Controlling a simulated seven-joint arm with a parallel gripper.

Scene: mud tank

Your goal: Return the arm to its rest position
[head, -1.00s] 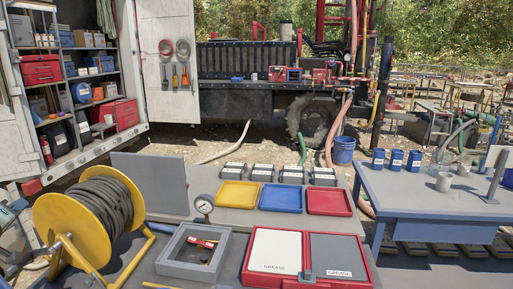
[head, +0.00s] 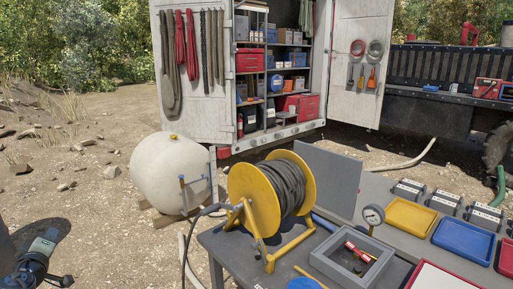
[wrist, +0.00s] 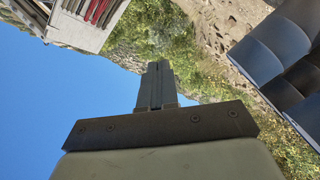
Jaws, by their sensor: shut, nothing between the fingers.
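My gripper (wrist: 158,68) shows in the wrist view, its two dark fingers together with nothing between them. It is in open air, with sky, trees and gravel beyond it and no object touching the fingers. In the head view a dark grey-blue jointed part of my arm shows at the lower left corner, over gravel and left of the work table (head: 232,258). The gripper's fingers cannot be made out in the head view.
A yellow hose reel (head: 270,190) stands on the table's left end, beside a grey tray (head: 322,258) with small red parts. A white tank (head: 170,172) stands on the ground behind. An open white cabinet (head: 200,85) is farther back.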

